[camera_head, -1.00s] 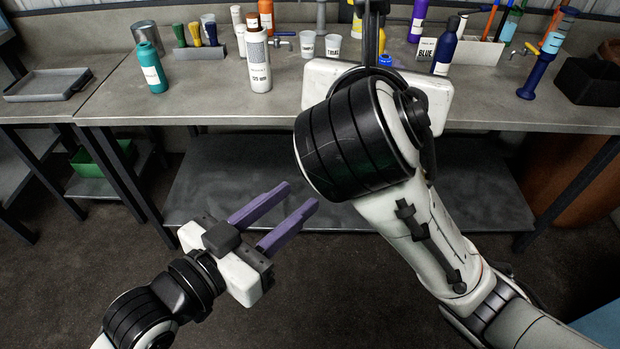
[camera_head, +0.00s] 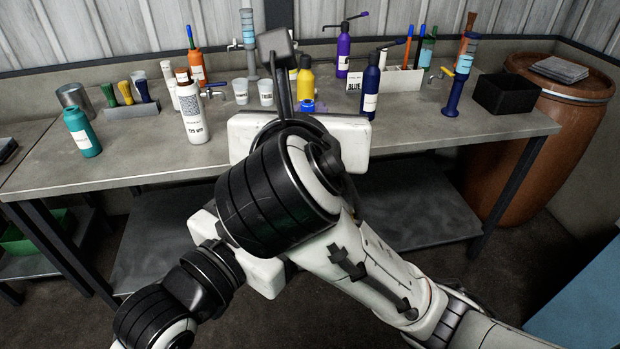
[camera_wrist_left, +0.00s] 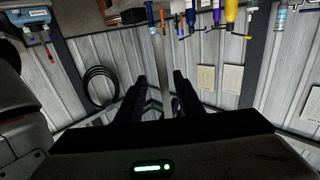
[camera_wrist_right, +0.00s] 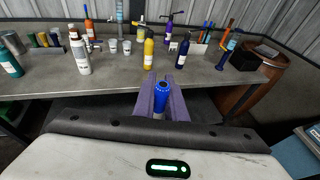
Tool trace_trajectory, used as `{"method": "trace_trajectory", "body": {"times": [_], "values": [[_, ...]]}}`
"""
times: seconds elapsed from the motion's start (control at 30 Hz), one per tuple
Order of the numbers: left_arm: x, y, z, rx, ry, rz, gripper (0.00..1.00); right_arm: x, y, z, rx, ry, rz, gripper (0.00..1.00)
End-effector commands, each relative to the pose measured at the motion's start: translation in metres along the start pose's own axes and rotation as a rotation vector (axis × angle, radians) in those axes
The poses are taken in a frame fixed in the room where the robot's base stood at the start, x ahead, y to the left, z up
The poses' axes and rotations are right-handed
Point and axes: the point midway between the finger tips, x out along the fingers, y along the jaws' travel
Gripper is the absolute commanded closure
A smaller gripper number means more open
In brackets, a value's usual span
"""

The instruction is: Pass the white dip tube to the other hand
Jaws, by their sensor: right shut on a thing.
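My right gripper (camera_wrist_right: 161,98) is shut on a blue part (camera_wrist_right: 159,112) with a dark round opening on top, seen between its purple fingers in the right wrist view. I cannot make out a white tube on that part. My left gripper (camera_wrist_left: 160,98) is open, its dark fingers apart. A pale upright strip (camera_wrist_left: 163,75) shows between them in the left wrist view; I cannot tell whether it is the white dip tube or background.
The bench (camera_head: 420,128) stands ahead. It bears a white bottle (camera_head: 193,112), a teal bottle (camera_head: 83,134), a yellow bottle (camera_head: 305,88), a dark blue bottle (camera_head: 370,88) and a black bin (camera_head: 507,94). A brown barrel (camera_head: 560,130) stands at the right.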

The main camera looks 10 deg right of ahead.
Motion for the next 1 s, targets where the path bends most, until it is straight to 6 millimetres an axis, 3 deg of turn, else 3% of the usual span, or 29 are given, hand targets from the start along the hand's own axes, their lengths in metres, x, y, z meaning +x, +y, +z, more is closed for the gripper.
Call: {"method": "trace_trajectory", "body": {"times": [0.2, 0.5, 0.7, 0.8, 0.83, 0.9, 1.0], "values": [[0.018, 0.000, 0.000, -0.001, 0.000, 0.001, 0.66, 0.000, 0.000, 0.000, 0.000, 0.000, 0.000, 1.00], [0.020, 0.000, 0.000, -0.001, -0.001, 0.001, 0.66, 0.000, 0.000, 0.000, 0.000, 0.000, 0.000, 1.00], [0.019, 0.001, 0.000, -0.001, 0.000, 0.001, 0.98, 0.000, 0.000, 0.000, 0.001, -0.001, 0.001, 1.00], [0.019, 0.002, 0.000, -0.002, 0.000, 0.003, 1.00, 0.000, 0.000, 0.001, 0.001, -0.002, 0.001, 1.00], [0.019, 0.002, 0.000, -0.002, 0.000, 0.004, 1.00, 0.000, 0.001, 0.001, 0.001, -0.002, 0.002, 0.87], [0.019, 0.002, 0.000, -0.002, 0.000, 0.005, 1.00, 0.000, 0.001, 0.001, 0.001, -0.002, 0.001, 0.75], [0.019, 0.002, 0.000, -0.002, 0.000, 0.003, 1.00, 0.000, 0.000, 0.000, 0.000, -0.001, 0.001, 0.67]]}}
